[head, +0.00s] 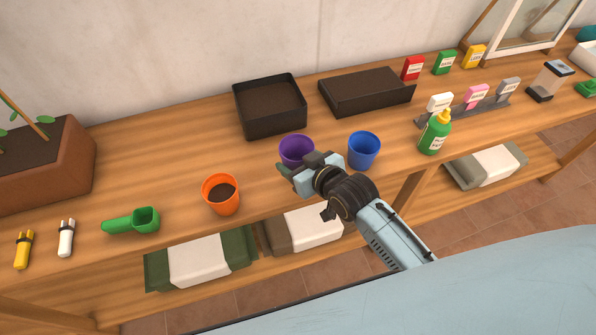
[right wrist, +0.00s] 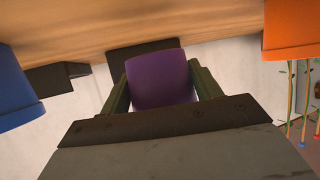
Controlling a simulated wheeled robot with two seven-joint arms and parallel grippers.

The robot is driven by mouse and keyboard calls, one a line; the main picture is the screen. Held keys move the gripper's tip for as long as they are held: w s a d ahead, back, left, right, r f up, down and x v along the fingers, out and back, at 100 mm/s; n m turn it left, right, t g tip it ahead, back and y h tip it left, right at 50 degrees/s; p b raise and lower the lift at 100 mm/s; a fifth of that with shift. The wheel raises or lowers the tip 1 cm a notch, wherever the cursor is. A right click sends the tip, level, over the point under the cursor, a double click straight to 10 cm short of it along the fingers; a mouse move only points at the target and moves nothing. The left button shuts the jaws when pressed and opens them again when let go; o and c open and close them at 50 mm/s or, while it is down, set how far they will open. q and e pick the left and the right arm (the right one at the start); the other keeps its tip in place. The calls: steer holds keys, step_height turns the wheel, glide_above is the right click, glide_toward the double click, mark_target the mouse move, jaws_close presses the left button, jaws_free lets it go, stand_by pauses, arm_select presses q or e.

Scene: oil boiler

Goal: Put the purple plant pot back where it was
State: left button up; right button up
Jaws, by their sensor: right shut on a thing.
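The purple plant pot (head: 296,149) is upright at the wooden bench, between an orange pot (head: 221,195) holding soil and a blue pot (head: 364,150). My right gripper (head: 295,172) is at its near side. In the right wrist view, the purple pot (right wrist: 160,78) sits between the two green fingers (right wrist: 162,88), which are shut on it. The gripper hides the pot's lower part in the head view, so I cannot tell whether its base touches the bench. My left gripper is not in view.
A black soil tray (head: 270,127) and another dark tray (head: 366,92) stand behind the pots. A green scoop (head: 134,221) lies left of the orange pot. A green and yellow bottle (head: 435,133) stands right of the blue pot. Bare bench lies between orange and purple pots.

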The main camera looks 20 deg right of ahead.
steer(key=shift+f, duration=0.5)
step_height(320, 180, down, 2)
steer(key=shift+w+f+b, duration=0.1)
steer(key=shift+f+b, duration=0.15)
steer(key=shift+b, duration=0.1)
steer(key=shift+f, duration=0.25)
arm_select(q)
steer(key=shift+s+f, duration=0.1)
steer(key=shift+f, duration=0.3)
arm_select(e)
steer(key=shift+f, duration=0.1)
steer(key=o, duration=1.1)
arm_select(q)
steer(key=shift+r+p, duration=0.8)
arm_select(e)
steer(key=v, duration=1.2)
